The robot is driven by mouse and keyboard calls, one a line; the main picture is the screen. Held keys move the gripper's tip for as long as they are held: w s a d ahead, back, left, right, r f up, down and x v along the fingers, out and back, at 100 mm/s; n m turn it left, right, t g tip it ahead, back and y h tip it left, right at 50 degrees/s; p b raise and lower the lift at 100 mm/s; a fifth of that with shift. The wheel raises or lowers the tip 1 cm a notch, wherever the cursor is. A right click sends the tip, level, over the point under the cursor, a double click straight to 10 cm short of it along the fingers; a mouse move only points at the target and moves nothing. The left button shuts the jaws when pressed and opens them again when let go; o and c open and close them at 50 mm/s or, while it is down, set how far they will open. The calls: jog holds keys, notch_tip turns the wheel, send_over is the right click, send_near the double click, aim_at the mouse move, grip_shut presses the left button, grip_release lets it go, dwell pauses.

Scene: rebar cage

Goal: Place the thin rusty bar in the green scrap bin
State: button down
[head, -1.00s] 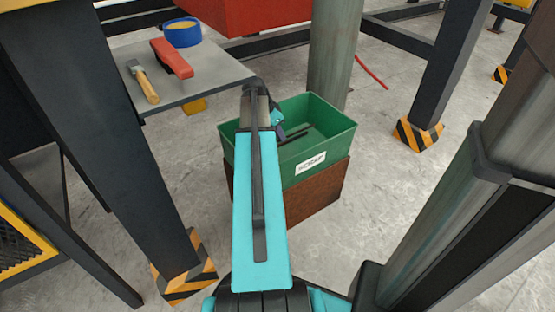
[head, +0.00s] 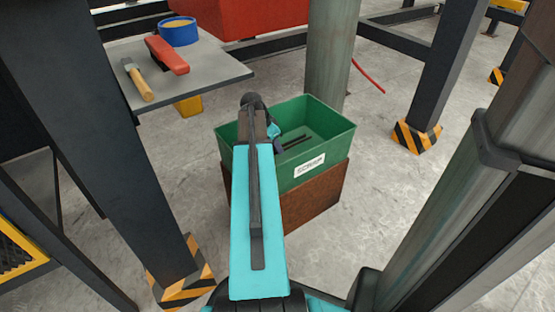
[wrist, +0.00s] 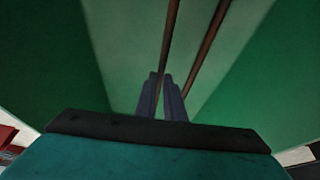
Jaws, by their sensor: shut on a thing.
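The green scrap bin (head: 335,150), labelled SCRAP, stands open-topped on a brown block. My gripper (head: 281,148) is inside the bin's opening, partly hidden behind my arm. In the wrist view my gripper (wrist: 162,90) is shut on a thin rusty bar (wrist: 171,35), which runs away from the fingertips between the green walls. A second thin brown bar-like strip (wrist: 207,45) runs beside it on the right, apart from it at the far end; I cannot tell whether it touches the fingers. Both show as thin dark lines in the head view. I cannot tell the held bar's height above the bin floor.
A round post (head: 332,50) stands right behind the bin. Dark striped-foot columns flank it.

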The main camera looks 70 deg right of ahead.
aim_at(277, 163)
dwell(0.3)
jog(key=shift+f+b, duration=1.1)
jog(key=shift+f, duration=1.35)
jog(key=shift+f, duration=0.1)
jog(key=c, duration=1.8)
grip_release()
jog(key=shift+c, duration=0.2)
jog(key=p+v, duration=0.4)
jog(key=v, duration=0.8)
jog(key=shift+p, duration=0.3)
jog(key=shift+d, duration=0.1)
